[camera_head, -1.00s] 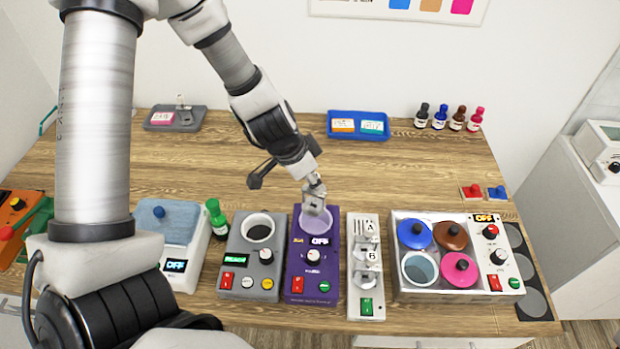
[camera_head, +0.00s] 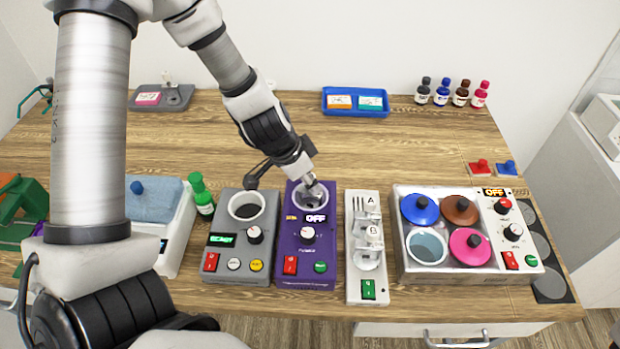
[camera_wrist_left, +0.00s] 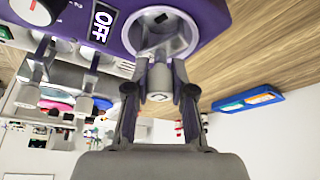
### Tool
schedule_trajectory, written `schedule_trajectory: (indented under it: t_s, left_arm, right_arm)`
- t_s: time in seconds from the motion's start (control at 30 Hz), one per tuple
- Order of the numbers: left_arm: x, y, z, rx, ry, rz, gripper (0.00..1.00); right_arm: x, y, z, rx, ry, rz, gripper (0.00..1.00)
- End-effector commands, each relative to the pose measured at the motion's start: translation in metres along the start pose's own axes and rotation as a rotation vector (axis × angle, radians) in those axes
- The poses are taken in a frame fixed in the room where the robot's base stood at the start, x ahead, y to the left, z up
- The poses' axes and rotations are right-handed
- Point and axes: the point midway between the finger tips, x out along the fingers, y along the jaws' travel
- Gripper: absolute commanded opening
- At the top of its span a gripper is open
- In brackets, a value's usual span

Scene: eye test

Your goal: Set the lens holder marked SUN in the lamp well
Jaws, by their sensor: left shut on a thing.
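My left gripper (camera_head: 311,183) is shut on a small grey metal piece (camera_wrist_left: 160,77), over the round well (camera_head: 310,207) of the purple device. The well also shows in the left wrist view (camera_wrist_left: 150,40), right beyond the fingertips, with a dark spot inside. The fingers hide much of the piece. I cannot read a SUN mark on it, nor tell how deep it is in the well. The purple device (camera_head: 309,259) shows OFF on its display, above a knob and red and green buttons. My right gripper is not in view.
A grey device (camera_head: 243,269) stands close left of the purple one, and a white rack (camera_head: 354,285) with clear pieces marked A and B close right. A white unit (camera_head: 443,276) with coloured lids is further right. A blue tray (camera_head: 355,112) lies behind; wood between is clear.

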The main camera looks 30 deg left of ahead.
Motion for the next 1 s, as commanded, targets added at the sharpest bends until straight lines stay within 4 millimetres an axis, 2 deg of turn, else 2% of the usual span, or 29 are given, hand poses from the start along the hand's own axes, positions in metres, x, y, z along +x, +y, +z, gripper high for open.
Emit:
schedule_trajectory:
  t_s: [1.0]
  left_arm:
    - [0.0068,-0.0001,0.0028,0.000,0.000,0.000,0.00]
  right_arm:
    - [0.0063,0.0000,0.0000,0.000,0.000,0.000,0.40]
